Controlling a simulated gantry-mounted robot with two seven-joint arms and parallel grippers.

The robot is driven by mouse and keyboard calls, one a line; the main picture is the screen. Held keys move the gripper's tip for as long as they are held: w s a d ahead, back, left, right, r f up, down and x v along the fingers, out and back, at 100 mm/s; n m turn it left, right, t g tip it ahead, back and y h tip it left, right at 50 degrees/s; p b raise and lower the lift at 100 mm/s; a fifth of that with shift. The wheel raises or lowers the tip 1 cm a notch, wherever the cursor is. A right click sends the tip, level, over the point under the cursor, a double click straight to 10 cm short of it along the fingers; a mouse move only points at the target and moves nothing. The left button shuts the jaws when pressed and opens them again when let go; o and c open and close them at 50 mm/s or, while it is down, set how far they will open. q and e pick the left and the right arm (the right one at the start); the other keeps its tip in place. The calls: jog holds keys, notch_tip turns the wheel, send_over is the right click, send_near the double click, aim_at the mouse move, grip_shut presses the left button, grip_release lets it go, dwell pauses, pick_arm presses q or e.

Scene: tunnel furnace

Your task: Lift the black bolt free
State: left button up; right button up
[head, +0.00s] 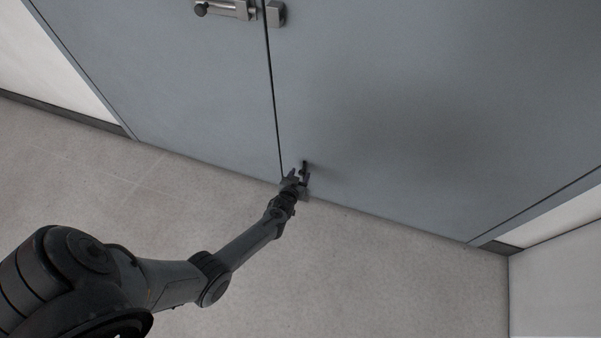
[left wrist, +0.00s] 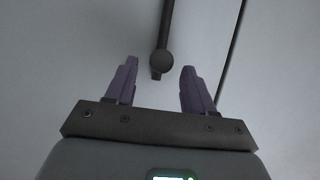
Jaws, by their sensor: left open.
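The black bolt (head: 304,165) is a dark rod low on the right grey door, close to the seam between the doors. In the left wrist view the bolt (left wrist: 163,60) runs down from the top edge and ends in a round knob between and just beyond my fingertips. My left gripper (head: 298,175) is at the bolt near the door's bottom edge. In the left wrist view my left gripper (left wrist: 158,72) is open, with a purple finger on each side of the knob and clear gaps to it. My right gripper is not in view.
Two grey doors (head: 400,110) meet at a narrow dark seam. A metal slide latch (head: 225,9) sits higher up on the left door, with its catch (head: 276,13) on the right door. The beige floor (head: 380,270) in front is clear.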

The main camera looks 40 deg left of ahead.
pick_arm(q)
jog(key=p+v, duration=0.5)
jog(key=v, duration=0.4)
jog(key=shift+r, duration=0.15)
jog(key=shift+s, duration=0.1)
